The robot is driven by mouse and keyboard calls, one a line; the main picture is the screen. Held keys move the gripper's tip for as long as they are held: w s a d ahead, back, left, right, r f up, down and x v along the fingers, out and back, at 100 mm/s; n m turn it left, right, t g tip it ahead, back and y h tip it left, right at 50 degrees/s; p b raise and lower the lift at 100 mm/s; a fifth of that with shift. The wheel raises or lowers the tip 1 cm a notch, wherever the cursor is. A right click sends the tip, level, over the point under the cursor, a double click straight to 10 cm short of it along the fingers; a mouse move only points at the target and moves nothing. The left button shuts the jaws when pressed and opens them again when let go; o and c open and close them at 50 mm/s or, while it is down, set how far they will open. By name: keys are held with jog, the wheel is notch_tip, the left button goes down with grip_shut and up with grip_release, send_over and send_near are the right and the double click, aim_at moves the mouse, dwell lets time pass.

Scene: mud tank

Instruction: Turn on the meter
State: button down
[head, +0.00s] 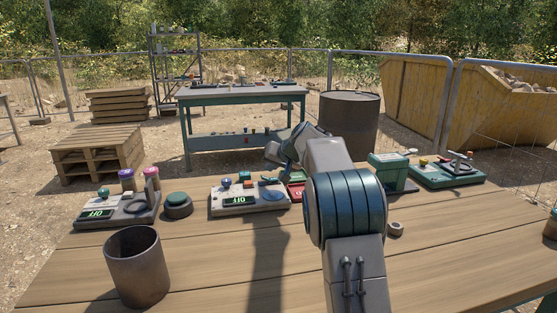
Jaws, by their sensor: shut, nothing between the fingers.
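Two grey instruments with green-lit displays sit on the wooden table; I cannot tell for sure which is the meter. The left instrument (146,213) has a green knob and an upright grey part. The middle instrument (223,212) has a blue ball-shaped knob, a small red part and a round blue disc. My gripper (274,153) is small in the head view, beyond my arm, above and behind the middle instrument's right end. It looks apart from it and is shut and empty. My arm hides part of the area to the right.
A rusty cup (137,272) stands front left. A dark green round button (177,204) sits between the instruments. A red item (297,190) is partly behind my arm. A green box (389,172) and a green device (448,174) stand at right. The front middle of the table is clear.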

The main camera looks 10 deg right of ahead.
aim_at(263, 177)
jog(key=shift+s+a+f, duration=0.1)
jog(key=shift+a+f, duration=0.15)
jog(key=shift+f, duration=0.25)
jog(key=shift+a+f, duration=0.2)
jog(key=shift+f, duration=0.25)
jog(key=shift+a+f+h, duration=0.2)
jog(key=shift+a+h, duration=0.05)
jog(key=shift+h, duration=0.05)
jog(key=shift+a+f+n, duration=0.1)
jog(key=shift+a+n, duration=0.05)
jog(key=shift+n, duration=0.15)
jog(key=shift+d, duration=0.95)
